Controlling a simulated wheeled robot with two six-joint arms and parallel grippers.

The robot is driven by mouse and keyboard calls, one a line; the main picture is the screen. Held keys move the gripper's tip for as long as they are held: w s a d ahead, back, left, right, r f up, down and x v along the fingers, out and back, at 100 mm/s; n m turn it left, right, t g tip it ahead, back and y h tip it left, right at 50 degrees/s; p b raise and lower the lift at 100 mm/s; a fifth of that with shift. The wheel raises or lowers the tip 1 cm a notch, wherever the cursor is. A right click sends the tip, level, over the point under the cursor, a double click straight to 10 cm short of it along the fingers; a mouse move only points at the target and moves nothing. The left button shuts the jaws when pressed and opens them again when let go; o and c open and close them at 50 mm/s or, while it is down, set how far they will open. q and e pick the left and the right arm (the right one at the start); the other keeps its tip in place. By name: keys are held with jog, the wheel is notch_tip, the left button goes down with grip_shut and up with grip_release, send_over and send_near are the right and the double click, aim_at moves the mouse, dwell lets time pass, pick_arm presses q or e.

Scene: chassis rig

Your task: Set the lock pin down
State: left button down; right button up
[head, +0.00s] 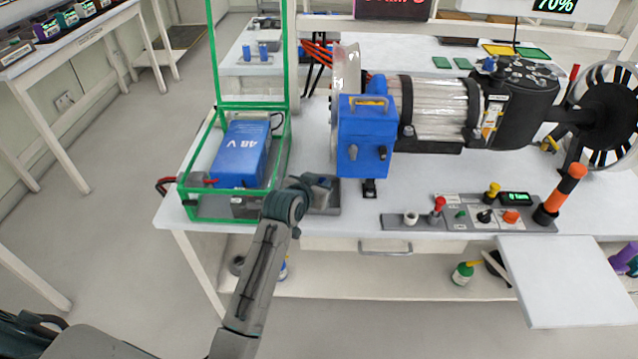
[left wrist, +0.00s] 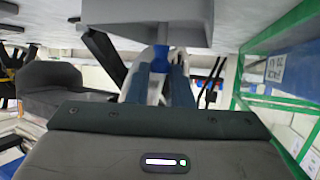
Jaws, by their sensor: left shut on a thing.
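My left gripper (head: 317,184) is at the front edge of the bench, just right of the green-framed cage. It is low over a small grey tray (head: 325,209). In the left wrist view its fingers (left wrist: 160,78) are shut on a small blue piece, which looks like the lock pin (left wrist: 161,58). A grey block-like part (left wrist: 150,22) is right beyond the pin's end; I cannot tell whether they touch. In the head view the pin is mostly hidden by the gripper. My right gripper is not in view.
The green frame (head: 204,218) around a blue 48 V battery (head: 242,153) stands close to the left. A blue box (head: 363,138) on the motor rig stands to the right. A control panel (head: 400,222) lies further right. The bench (head: 360,196) is bare between tray and panel.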

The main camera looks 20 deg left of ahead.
pick_arm(q)
jog(key=c, duration=1.3)
grip_release()
jog(key=v, duration=1.2)
jog(key=shift+r, duration=0.1)
